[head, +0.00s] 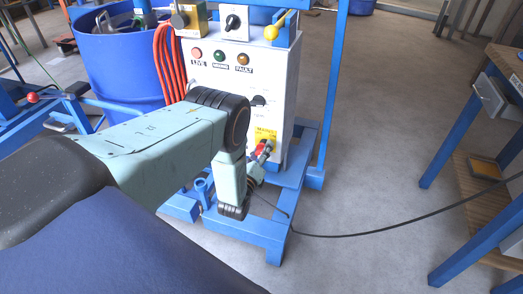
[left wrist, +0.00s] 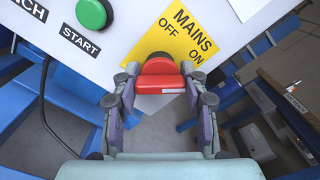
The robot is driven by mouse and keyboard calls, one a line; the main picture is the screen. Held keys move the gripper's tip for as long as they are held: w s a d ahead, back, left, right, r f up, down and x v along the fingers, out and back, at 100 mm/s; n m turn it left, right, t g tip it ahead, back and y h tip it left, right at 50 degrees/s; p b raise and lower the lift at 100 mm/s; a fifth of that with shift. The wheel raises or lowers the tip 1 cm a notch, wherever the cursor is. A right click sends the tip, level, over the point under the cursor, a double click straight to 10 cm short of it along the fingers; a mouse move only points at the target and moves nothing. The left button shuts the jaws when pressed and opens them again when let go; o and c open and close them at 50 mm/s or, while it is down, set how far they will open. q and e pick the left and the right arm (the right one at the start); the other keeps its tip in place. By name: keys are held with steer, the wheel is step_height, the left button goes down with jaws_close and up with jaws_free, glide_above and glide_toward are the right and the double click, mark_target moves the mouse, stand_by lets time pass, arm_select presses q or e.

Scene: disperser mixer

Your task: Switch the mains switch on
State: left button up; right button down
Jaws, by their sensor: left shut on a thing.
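The mains switch has a red handle (head: 264,147) on a yellow plate (head: 267,133) low on the front of the white control cabinet (head: 225,78). In the left wrist view the red handle (left wrist: 157,67) sits between my fingers, and the yellow plate (left wrist: 176,35) reads MAINS, OFF and ON. My left gripper (head: 258,163) is shut on the red handle, one finger on each side, as the left wrist view (left wrist: 158,86) shows. I cannot tell which marking the handle points to. My right gripper is not in view.
A green START button (left wrist: 92,13) is near the switch. Lamps and a black knob (head: 259,101) are higher on the cabinet. A blue drum (head: 115,62) and orange cable (head: 168,63) are at left. A black cable (head: 385,229) crosses the floor toward the workbench (head: 459,128) at right.

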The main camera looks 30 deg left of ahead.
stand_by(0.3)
arm_select(q)
steer(key=o, duration=1.2)
steer(key=v, duration=1.2)
steer(key=shift+s+f, duration=0.1)
